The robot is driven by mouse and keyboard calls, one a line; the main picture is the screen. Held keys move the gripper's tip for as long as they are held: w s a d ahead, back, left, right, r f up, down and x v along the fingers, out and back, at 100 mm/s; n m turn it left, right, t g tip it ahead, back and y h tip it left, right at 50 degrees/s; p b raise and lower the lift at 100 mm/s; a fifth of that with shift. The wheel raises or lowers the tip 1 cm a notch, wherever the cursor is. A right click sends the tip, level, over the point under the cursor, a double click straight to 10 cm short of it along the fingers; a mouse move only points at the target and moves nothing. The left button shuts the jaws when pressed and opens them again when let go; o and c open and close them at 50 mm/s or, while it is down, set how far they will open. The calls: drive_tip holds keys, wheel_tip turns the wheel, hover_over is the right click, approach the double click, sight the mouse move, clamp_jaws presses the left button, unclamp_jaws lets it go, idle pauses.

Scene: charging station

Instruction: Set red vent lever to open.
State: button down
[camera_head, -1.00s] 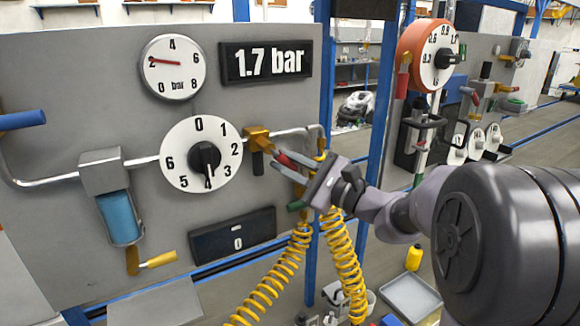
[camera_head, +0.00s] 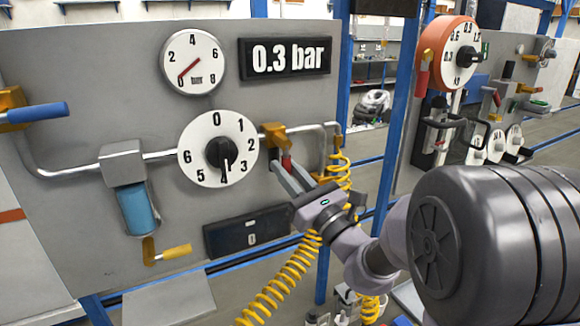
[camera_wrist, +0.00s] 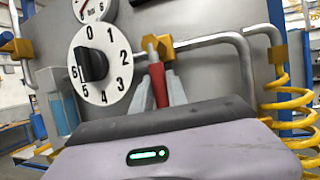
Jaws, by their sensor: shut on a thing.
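The red vent lever (camera_head: 287,163) hangs from a yellow valve block (camera_head: 272,134) on the pipe right of the numbered dial. It points down, slightly tilted in the head view. In the wrist view the red lever (camera_wrist: 158,84) stands near upright below its yellow block (camera_wrist: 157,46). My gripper (camera_head: 290,176) comes from the lower right. Its grey fingers (camera_wrist: 161,92) lie on both sides of the red lever, shut on it. The fingers partly hide the lever's lower end. The digital display (camera_head: 285,57) reads 0.3 bar, and the round gauge (camera_head: 192,62) has a red needle.
The numbered dial (camera_head: 218,149) with a black knob is left of the lever. A blue filter bowl (camera_head: 137,210) and a yellow-handled lever (camera_head: 172,253) are lower left. A yellow coiled hose (camera_head: 283,279) hangs close to my gripper. A blue post (camera_head: 390,140) stands right of the panel.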

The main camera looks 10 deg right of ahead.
drive_tip(key=shift+a+m, duration=0.1)
drive_tip(key=shift+m, duration=0.3)
drive_tip(key=c, duration=1.3)
unclamp_jaws()
drive_tip(key=shift+f, duration=0.1)
